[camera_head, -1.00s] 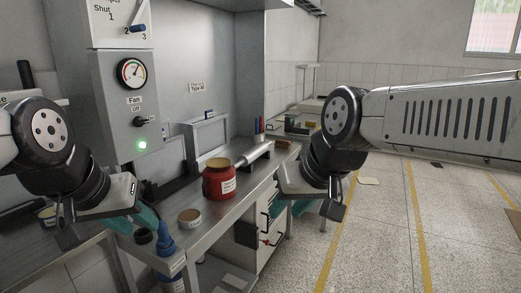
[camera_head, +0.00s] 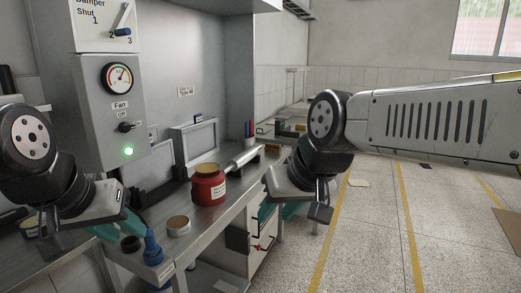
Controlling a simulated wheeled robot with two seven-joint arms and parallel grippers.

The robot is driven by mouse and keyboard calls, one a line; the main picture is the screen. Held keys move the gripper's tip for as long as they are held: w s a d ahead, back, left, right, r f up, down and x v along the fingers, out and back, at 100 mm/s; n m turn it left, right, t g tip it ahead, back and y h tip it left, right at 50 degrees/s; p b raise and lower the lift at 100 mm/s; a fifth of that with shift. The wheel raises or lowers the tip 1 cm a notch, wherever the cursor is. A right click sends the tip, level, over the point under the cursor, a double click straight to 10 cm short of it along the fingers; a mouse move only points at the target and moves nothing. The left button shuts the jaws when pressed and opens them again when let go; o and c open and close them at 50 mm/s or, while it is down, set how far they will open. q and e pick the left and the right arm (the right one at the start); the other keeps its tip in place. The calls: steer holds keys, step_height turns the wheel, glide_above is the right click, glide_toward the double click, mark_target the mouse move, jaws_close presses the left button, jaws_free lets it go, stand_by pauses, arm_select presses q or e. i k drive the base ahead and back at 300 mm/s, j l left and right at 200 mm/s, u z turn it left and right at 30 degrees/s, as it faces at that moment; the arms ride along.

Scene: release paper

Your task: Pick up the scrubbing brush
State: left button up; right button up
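I cannot clearly make out a scrubbing brush. A small brown block (camera_head: 272,148) lies at the far right end of the metal bench, too small to identify. My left gripper (camera_head: 112,230) is at the lower left, over the near left end of the bench, beside a blue-capped bottle. My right gripper (camera_head: 284,210) is in front of the bench's right side, near the drawers. Teal parts show under both grippers, but their fingertips are mostly hidden, so I cannot tell how far apart they are. Nothing is visibly held.
A red jar (camera_head: 208,186) and a small round tin (camera_head: 178,226) stand on the bench (camera_head: 205,225). A blue-capped bottle (camera_head: 153,248) stands at its front left. A silver cylinder (camera_head: 243,158) lies behind the jar. The floor on the right is mostly clear.

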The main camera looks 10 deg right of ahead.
mark_target(269, 148)
steer(key=i+l+u, duration=0.15)
steer(key=i+l, duration=0.2)
steer(key=i+l+u, duration=0.1)
steer(key=i+l, duration=0.25)
steer(key=l, duration=0.2)
steer(key=i+l+u, duration=0.15)
steer(key=i+l, duration=0.15)
steer(key=l, duration=0.2)
steer(key=i+l+u, duration=0.15)
steer(key=i+l, duration=0.15)
steer(key=l, duration=0.2)
steer(key=i+l+u, duration=0.1)
steer(key=i+l, duration=0.2)
steer(key=l, duration=0.25)
steer(key=i+l+u, duration=0.15)
steer(key=l, duration=0.45)
steer(key=i+l+u, duration=0.15)
steer(key=i+l, duration=0.15)
steer(key=l, duration=0.3)
steer(key=i+l+u, duration=0.1)
steer(key=l, duration=0.55)
steer(key=i, duration=0.1)
